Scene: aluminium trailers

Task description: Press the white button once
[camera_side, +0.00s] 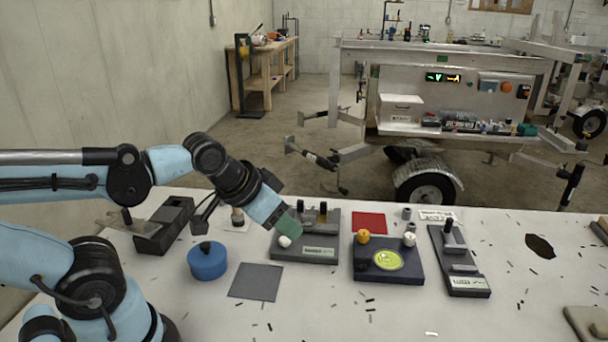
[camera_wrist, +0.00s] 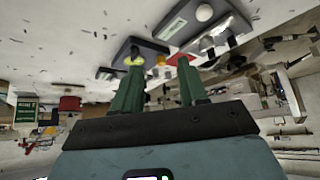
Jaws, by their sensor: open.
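A white round button (camera_side: 285,241) sits on the left front of a grey labelled box (camera_side: 322,259). In the wrist view the button (camera_wrist: 204,12) and its box (camera_wrist: 176,27) lie near the top edge, beyond my fingertips. My gripper (camera_side: 290,226) has green fingers, which overlap part of the box in the side view, just above the button. In the wrist view the two fingers (camera_wrist: 160,64) are spread with nothing between them. The exact gap to the button cannot be told.
A dark box (camera_side: 388,279) with a yellow-green disc, an orange knob and a white knob stands to the right. A narrow grey fixture (camera_side: 468,284) is farther right. A blue round container (camera_side: 207,263) and a grey square (camera_side: 257,281) lie left and in front. Small dark scraps dot the table.

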